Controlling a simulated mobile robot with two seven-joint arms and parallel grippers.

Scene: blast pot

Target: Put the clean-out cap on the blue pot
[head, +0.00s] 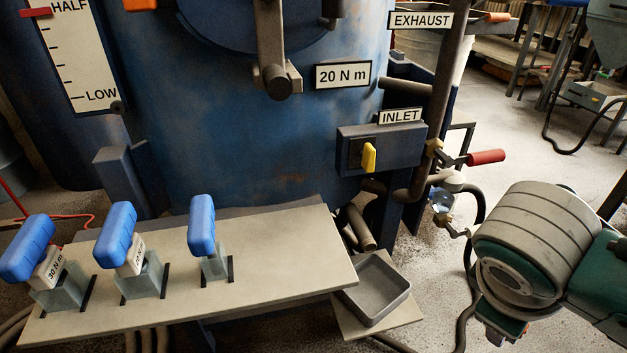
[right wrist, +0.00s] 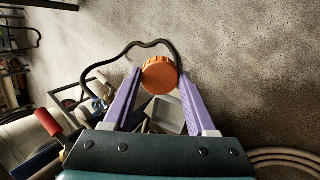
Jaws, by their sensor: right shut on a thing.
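The blue pot (head: 230,145) fills the middle of the head view, with its lower part hidden behind a bench. A dark stub of pipe (head: 360,228) shows low at its right side. My right gripper (right wrist: 160,78) is shut on an orange ribbed round cap (right wrist: 160,75), held between its purple fingertips. The cap is in the air, apart from the pot. In the head view my right arm is at the lower right, and its fingers are hidden there. My left gripper is not in view.
A bench (head: 300,240) holds several blue-handled tools. A grey tray (head: 375,290) sits on a low plate right of it. The inlet box (head: 380,148), a red-handled valve (head: 485,157) and hoses crowd the pot's right side. Open floor (head: 540,150) lies farther right.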

